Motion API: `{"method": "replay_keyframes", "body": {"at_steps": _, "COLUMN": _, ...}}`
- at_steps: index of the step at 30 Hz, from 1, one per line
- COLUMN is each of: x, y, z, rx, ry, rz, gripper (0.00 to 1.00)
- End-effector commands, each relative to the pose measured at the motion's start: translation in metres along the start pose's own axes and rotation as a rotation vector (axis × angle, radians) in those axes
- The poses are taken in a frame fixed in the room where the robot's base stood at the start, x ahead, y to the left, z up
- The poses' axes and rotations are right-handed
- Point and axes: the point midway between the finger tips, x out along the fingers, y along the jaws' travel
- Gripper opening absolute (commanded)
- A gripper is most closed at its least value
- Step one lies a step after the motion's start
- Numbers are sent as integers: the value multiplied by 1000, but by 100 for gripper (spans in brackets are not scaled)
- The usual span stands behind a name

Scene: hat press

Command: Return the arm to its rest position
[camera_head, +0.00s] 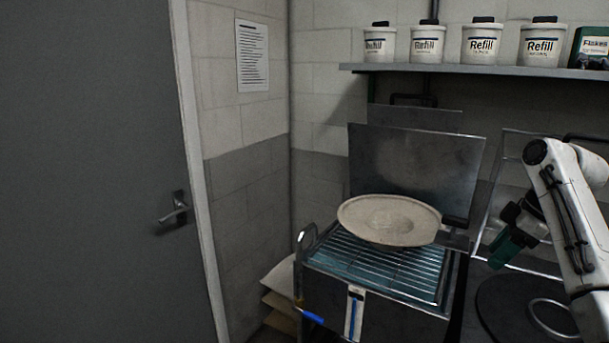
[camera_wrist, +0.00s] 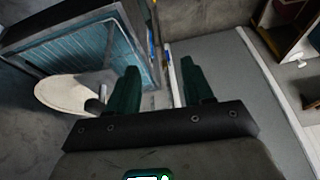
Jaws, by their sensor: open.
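My white arm reaches in from the right edge of the head view, bent, with its gripper (camera_head: 506,246) hanging low and to the right of the metal unit. Its green fingers also show in the wrist view (camera_wrist: 160,82), spread apart with nothing between them. A pale, wide-brimmed round hat (camera_head: 388,220) lies on the wire rack (camera_head: 345,258) of the metal unit, to the left of my gripper and apart from it. The hat also shows in the wrist view (camera_wrist: 65,92), left of the fingers.
An upright metal panel (camera_head: 415,170) stands behind the hat. A dark round plate (camera_head: 500,308) with a ring lies below my arm. A shelf (camera_head: 470,70) holds several white tubs. A grey door (camera_head: 90,170) is at left. Pale sacks (camera_head: 278,280) lie beside the unit.

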Motion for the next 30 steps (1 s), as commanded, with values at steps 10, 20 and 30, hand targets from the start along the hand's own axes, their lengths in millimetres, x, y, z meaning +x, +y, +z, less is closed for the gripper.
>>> {"method": "replay_keyframes", "body": {"at_steps": 10, "x": 106, "y": -46, "z": 11, "rx": 122, "ry": -17, "rz": -17, "gripper": 51}}
{"method": "replay_keyframes", "body": {"at_steps": 20, "x": 230, "y": -149, "z": 53, "rx": 354, "ry": -58, "rz": -3, "gripper": 51}}
{"method": "replay_keyframes", "body": {"at_steps": 30, "x": 292, "y": -278, "z": 130, "rx": 614, "ry": -133, "rz": 59, "gripper": 51}}
